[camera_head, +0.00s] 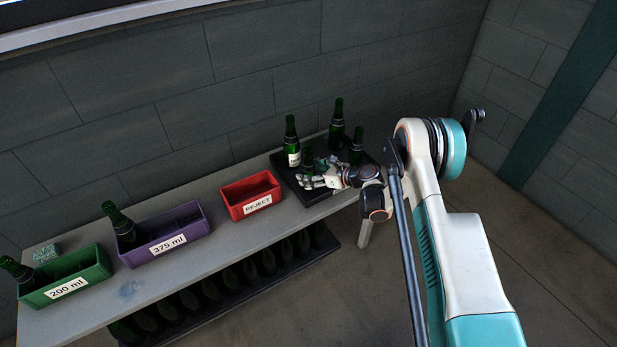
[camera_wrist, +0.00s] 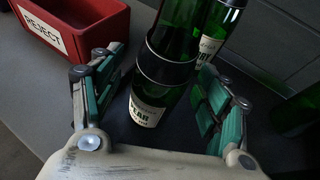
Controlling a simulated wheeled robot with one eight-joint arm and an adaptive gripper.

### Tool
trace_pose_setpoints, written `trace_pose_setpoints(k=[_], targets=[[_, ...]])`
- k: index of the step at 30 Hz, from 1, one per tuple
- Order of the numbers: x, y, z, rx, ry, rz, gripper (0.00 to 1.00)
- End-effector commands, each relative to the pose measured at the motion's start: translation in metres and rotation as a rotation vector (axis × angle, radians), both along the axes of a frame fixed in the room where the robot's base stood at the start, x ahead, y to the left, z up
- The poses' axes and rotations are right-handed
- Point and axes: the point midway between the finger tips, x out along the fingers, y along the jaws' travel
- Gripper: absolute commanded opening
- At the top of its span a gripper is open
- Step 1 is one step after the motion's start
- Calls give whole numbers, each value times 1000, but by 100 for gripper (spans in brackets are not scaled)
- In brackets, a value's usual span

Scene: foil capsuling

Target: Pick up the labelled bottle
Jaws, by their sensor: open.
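Several dark green bottles stand on a black tray (camera_head: 318,193) at the right end of the bench. The back-left one (camera_head: 292,143) shows a white label. A nearer bottle (camera_head: 308,156) is partly hidden behind my gripper (camera_head: 308,180). In the wrist view, a green bottle with a pale label (camera_wrist: 147,111) and a dark band stands between the two teal-padded fingers of my open gripper (camera_wrist: 158,88). The fingers appear apart from the glass. Another labelled bottle (camera_wrist: 222,28) stands just behind it.
A red REJECT bin (camera_head: 252,196) is left of the tray, also at upper left in the wrist view. Further left are a purple 375 ml bin (camera_head: 167,244) and a green 200 ml bin (camera_head: 67,289), each holding a bottle. A wall runs close behind the bench.

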Motion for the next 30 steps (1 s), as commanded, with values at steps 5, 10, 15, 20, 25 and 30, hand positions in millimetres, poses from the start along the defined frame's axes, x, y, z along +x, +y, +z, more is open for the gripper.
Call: trace_pose_setpoints(k=[5,10,15,20,25,30], targets=[[5,8,-4,0,0,-2,69],[5,8,-3,0,0,-1,60],[5,8,-3,0,0,-1,22],[5,8,-3,0,0,-1,14],[5,8,-2,0,0,-1,14],[5,8,6,0,0,-1,14]])
